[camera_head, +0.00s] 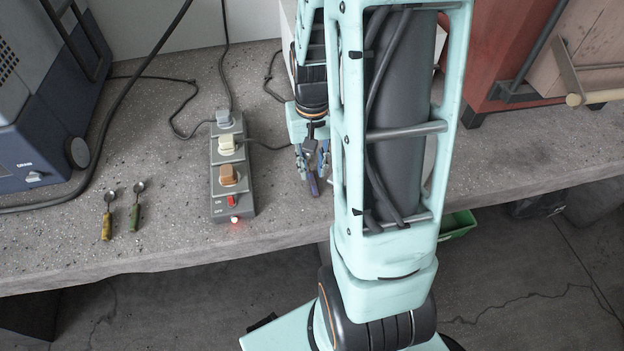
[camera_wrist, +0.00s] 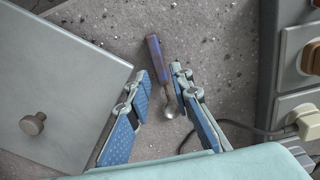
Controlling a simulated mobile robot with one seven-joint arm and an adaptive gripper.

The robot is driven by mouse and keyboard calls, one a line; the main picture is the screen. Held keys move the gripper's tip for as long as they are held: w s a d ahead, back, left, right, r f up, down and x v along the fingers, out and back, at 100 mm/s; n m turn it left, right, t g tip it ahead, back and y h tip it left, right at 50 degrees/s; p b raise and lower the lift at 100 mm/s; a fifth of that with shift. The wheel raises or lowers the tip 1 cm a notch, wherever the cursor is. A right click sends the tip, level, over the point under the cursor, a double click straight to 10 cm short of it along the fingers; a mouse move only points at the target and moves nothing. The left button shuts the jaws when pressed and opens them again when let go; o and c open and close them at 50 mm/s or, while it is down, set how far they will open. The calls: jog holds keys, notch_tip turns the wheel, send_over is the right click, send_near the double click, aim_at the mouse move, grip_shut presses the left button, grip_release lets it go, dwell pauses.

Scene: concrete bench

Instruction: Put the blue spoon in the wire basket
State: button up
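The blue spoon lies on the concrete bench. In the wrist view its blue-purple handle (camera_wrist: 154,52) points away and its metal bowl is between my fingers. In the head view the handle end (camera_head: 313,187) shows just below my gripper (camera_head: 312,168). My gripper is open; in the wrist view its two blue-padded fingers (camera_wrist: 160,82) stand on either side of the spoon, with gaps visible on both sides. I cannot make out a wire basket in either view; my arm hides part of the bench.
A power strip (camera_head: 231,172) with plugs and cables stands left of my gripper. Two more spoons, yellow-handled (camera_head: 107,225) and green-handled (camera_head: 135,213), lie at left near a blue-grey machine (camera_head: 45,130). A grey panel with a knob (camera_wrist: 33,124) is close by in the wrist view.

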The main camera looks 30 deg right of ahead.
aim_at(311, 174)
notch_tip(311, 174, down, 2)
jog(key=shift+f, duration=0.25)
grip_shut()
jog(key=shift+w+r, duration=0.1)
jog(key=shift+r, duration=0.1)
